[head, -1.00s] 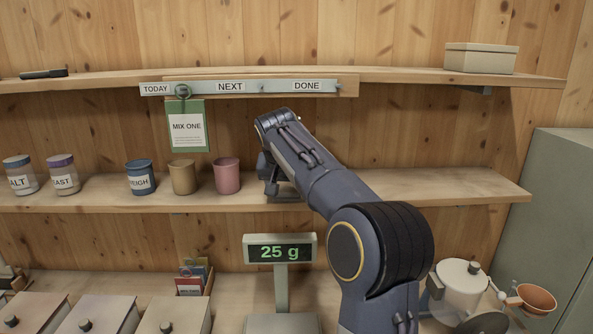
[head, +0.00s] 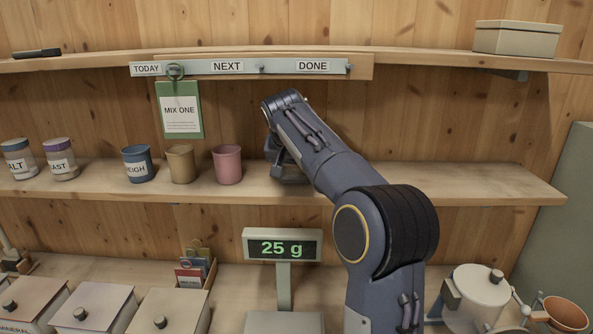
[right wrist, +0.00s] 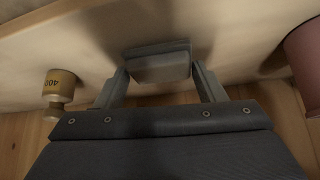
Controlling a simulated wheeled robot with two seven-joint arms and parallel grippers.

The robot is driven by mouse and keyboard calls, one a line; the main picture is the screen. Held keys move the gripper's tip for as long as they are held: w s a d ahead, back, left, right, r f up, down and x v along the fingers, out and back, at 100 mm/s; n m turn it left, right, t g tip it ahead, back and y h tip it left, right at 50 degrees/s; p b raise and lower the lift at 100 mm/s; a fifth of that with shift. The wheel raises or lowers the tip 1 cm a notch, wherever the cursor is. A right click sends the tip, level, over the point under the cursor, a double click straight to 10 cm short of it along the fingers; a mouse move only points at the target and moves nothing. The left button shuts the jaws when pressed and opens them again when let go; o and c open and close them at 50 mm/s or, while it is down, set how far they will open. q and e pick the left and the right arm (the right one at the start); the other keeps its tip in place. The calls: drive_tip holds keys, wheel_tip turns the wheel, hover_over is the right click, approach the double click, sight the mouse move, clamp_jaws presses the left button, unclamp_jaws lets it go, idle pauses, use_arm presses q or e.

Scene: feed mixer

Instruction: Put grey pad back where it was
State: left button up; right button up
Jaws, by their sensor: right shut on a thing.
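The grey pad (right wrist: 157,64) is a small block with rounded edges, held between the two fingers of my right gripper (right wrist: 160,82) in the right wrist view. Pale shelf surface shows behind it; I cannot tell whether the pad touches the shelf. In the head view my right gripper (head: 284,172) is at the middle shelf (head: 420,190), just right of the pink cup (head: 227,165). There my own arm hides most of the pad. My left gripper is not in view.
A small brass weight (right wrist: 58,88) stands left of the gripper in the right wrist view. A tan cup (head: 181,165) and blue cup (head: 138,165) stand left of the pink one. The shelf right of my arm is clear. The scale display (head: 283,248) below reads 25 g.

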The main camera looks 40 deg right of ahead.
drive_tip(key=shift+w+d+f, duration=0.2)
drive_tip(key=shift+w+f, duration=0.05)
drive_tip(key=shift+w, duration=0.05)
drive_tip(key=o, duration=0.6)
drive_tip(key=shift+d, duration=0.1)
drive_tip(key=o, duration=0.4)
drive_tip(key=shift+s+r, duration=0.1)
drive_tip(key=shift+s, duration=0.1)
drive_tip(key=shift+c, duration=0.2)
drive_tip(key=shift+w, duration=0.1)
drive_tip(key=v, duration=0.8)
drive_tip(key=s+a+f+n+y, duration=0.4)
drive_tip(key=s+a+f, duration=0.7)
drive_tip(key=s, duration=0.3)
drive_tip(key=s+a+f+n+t+y, duration=0.1)
drive_tip(key=s+a+f+n+y, duration=0.3)
drive_tip(key=s+a+f, duration=0.7)
drive_tip(key=s+f, duration=0.3)
drive_tip(key=s, duration=0.1)
drive_tip(key=shift+y+b, duration=0.3)
drive_tip(key=shift+y, duration=0.1)
